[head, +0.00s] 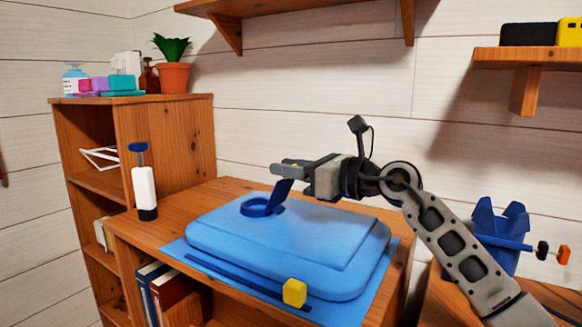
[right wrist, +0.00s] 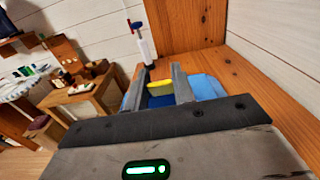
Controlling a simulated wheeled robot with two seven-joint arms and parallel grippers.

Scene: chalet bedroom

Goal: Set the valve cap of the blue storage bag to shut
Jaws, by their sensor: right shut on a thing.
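The blue storage bag (head: 310,235) lies flat on a blue mat on top of a low wooden cabinet. Its round valve (head: 256,207) is on the left part of the bag, and the dark blue valve cap (head: 282,191) stands up from the valve's right side, tilted and open. My right gripper (head: 284,168) is above the valve, shut on the upper end of the cap. In the right wrist view its fingers (right wrist: 163,82) stand either side of dark blue; the exact contact is hard to see. My left gripper is not in view.
A yellow slider (head: 294,292) sits at the bag's front edge. A white hand pump (head: 144,188) with a blue handle stands left of the bag. A taller shelf with a potted plant (head: 173,68) is behind it. A blue object (head: 497,235) stands at the right.

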